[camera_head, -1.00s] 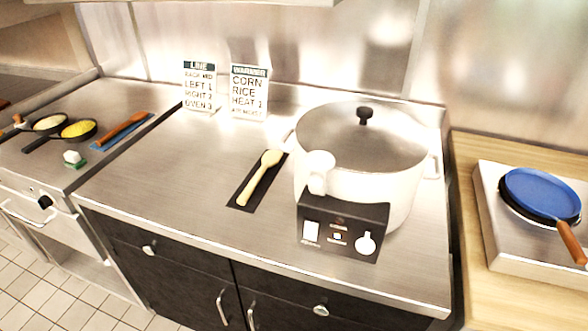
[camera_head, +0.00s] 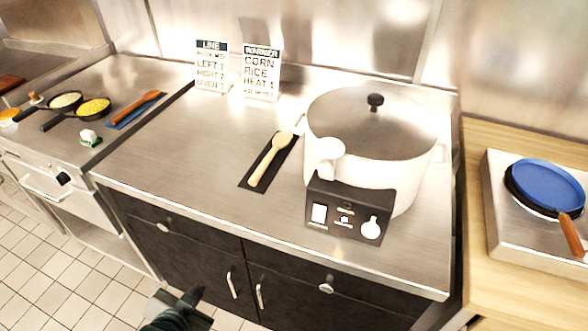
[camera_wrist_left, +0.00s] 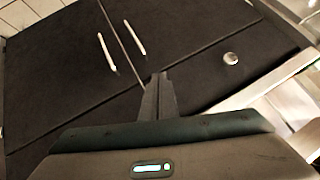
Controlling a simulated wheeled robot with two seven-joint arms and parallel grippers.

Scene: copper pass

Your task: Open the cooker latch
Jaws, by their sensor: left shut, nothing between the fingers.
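The cooker is a large white pot (camera_head: 335,150) with a lid (camera_head: 370,120) and a black knob on top, standing at the right end of the steel counter. A white latch-like part (camera_head: 327,152) sits at its front, above a dark control box (camera_head: 350,210) with a switch, a small button and a round dial. The lid appears to be down. My left gripper (camera_head: 190,297) is low in front of the cabinets, well below and left of the cooker. In the left wrist view its fingers (camera_wrist_left: 158,85) are together and empty, facing the dark cabinet doors. My right gripper is out of view.
A wooden spoon (camera_head: 270,160) lies on a dark mat left of the cooker. Two sign cards (camera_head: 261,73) stand at the back. Pans of food (camera_head: 92,108) are at far left. A blue-topped pan (camera_head: 548,186) is at right. The counter's middle is clear.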

